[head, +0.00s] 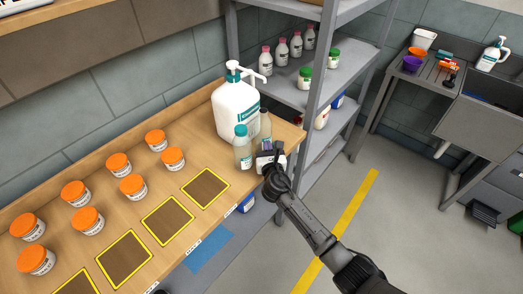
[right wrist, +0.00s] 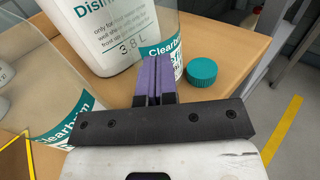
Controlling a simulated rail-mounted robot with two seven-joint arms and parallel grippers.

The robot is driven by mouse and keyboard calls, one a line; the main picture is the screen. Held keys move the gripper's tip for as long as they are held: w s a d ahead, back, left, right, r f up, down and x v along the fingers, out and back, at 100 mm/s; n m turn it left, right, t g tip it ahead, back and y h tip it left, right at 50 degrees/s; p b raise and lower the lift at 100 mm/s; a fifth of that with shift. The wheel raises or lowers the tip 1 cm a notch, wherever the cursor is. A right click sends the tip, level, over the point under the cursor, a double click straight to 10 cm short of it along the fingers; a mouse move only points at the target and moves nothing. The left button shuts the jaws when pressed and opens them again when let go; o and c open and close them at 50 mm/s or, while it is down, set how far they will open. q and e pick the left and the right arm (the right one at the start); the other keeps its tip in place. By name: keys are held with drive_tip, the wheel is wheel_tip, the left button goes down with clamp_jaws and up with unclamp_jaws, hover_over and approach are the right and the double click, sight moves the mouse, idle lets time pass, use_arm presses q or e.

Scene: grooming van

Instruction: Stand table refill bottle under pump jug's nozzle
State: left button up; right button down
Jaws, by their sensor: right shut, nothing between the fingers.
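The white pump jug (head: 236,112) stands at the back of the wooden table, its nozzle (head: 253,74) pointing right. A clear bottle (head: 265,127) with a teal label stands upright close beside the jug, beneath the nozzle in the head view; exact alignment is unclear. It also shows behind my fingers in the right wrist view (right wrist: 164,55). A second bottle (head: 242,148) with a teal cap stands nearer. My right gripper (head: 268,161) is shut and empty in front of the bottles, its purple fingertips (right wrist: 155,78) close to the farther bottle; contact is unclear.
A loose teal cap (right wrist: 202,71) lies on the table right of my fingers. Several orange-lidded jars (head: 133,186) and yellow-framed mats (head: 168,221) occupy the table's left. A grey shelf rack (head: 304,98) with bottles stands right of the table end.

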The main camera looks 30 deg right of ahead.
drive_tip(key=shift+s+a+r, duration=0.1)
drive_tip(key=shift+s, duration=0.1)
drive_tip(key=p+v, duration=0.3)
drive_tip(key=v, duration=0.1)
drive_tip(key=shift+r, duration=0.15)
drive_tip(key=p+v, duration=0.1)
drive_tip(key=v, duration=0.8)
drive_tip(key=shift+s+f, duration=0.3)
drive_tip(key=shift+s, duration=0.05)
